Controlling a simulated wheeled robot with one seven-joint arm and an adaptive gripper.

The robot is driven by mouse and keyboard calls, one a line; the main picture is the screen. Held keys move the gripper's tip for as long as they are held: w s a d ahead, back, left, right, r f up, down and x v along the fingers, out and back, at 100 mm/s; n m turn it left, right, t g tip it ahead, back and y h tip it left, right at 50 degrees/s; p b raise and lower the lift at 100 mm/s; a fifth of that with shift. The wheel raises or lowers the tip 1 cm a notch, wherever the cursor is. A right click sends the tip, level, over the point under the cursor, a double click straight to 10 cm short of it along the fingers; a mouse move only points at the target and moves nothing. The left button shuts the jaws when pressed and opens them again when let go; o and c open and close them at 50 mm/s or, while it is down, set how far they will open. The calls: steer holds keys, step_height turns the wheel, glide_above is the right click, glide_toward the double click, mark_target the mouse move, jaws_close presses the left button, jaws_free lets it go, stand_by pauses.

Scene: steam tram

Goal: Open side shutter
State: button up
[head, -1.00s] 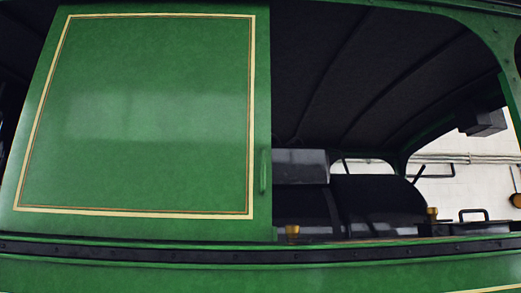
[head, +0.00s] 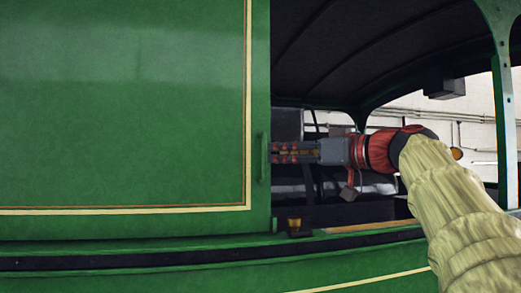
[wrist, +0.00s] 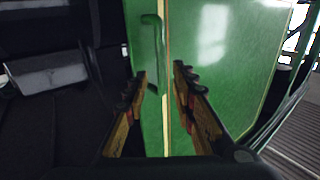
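The side shutter (head: 130,120) is a green panel with a cream and dark-red border line, filling the left half of the head view. Its slim green upright handle (head: 264,158) is near the panel's right edge. The handle also shows in the wrist view (wrist: 153,45), ahead of the fingertips and closer to the left finger. My gripper (head: 274,153) reaches in from the right, its tips close to the handle. In the wrist view my gripper (wrist: 160,72) has its two fingers apart with nothing held between them. I cannot tell whether a finger touches the handle.
Right of the shutter is an open window with dark seats inside. A dark sill rail (head: 150,260) runs below the shutter, and a small brass fitting (head: 294,225) stands near the opening's lower left corner. A green post (head: 504,130) stands at the right.

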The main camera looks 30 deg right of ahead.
mark_target(266, 153)
steer(key=p+x, duration=0.1)
steer(key=x, duration=0.5)
steer(key=shift+w+p, duration=0.1)
steer(key=shift+p, duration=0.3)
steer(key=shift+a, duration=0.1)
steer(key=shift+c, duration=1)
steer(key=c, duration=0.4)
jaws_close()
